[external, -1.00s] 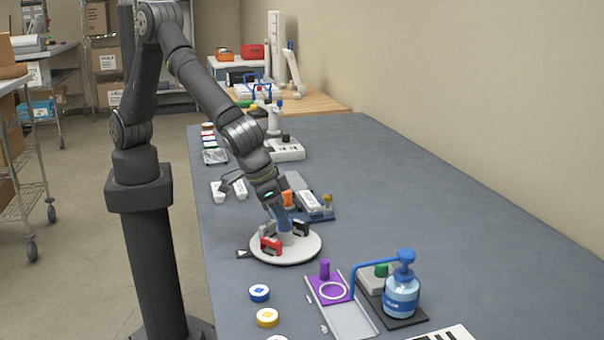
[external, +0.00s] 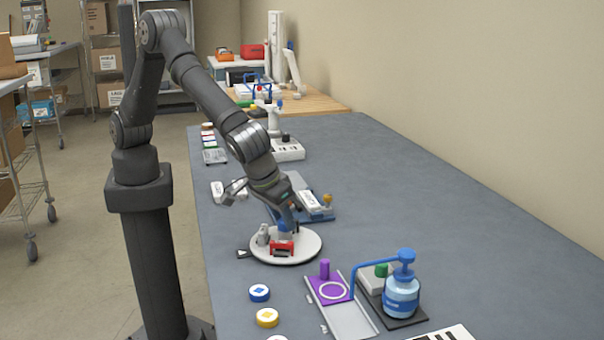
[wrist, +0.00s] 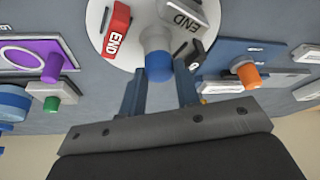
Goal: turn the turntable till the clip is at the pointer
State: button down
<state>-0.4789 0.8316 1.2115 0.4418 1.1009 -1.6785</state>
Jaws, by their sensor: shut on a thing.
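The turntable (external: 308,250) is a round white disc on the grey table, with a blue knob (wrist: 158,66) at its centre. My gripper (wrist: 160,88) is shut on the knob, one finger on each side. A red clip (external: 282,248) marked END sits on the disc's front side; it also shows in the wrist view (wrist: 115,30). A grey clip (external: 262,236) marked END sits at the left, the nearer of the two to the pointer (external: 243,253), a small dark tag with a white mark beside the disc's left edge.
A purple block with a peg (external: 325,270) on a tray and a blue pump bottle (external: 401,295) stand in front. A blue fixture (external: 320,214) is close behind the disc. Round blue (external: 259,292) and yellow (external: 267,317) pieces lie front left. The table's right is clear.

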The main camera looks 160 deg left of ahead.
jog(key=shift+w+n+g+h, duration=0.15)
jog(key=shift+n+g+h, duration=0.3)
jog(key=shift+n, duration=1.35)
jog(key=shift+n+g, duration=0.25)
jog(key=shift+n, duration=0.25)
jog(key=c, duration=1.1)
grip_release()
jog(key=shift+a, duration=0.1)
jog(key=v, duration=1.7)
jog(key=shift+r, duration=0.2)
jog(key=shift+f, duration=0.1)
jog(key=x, duration=1.7)
jog(key=shift+f, duration=0.15)
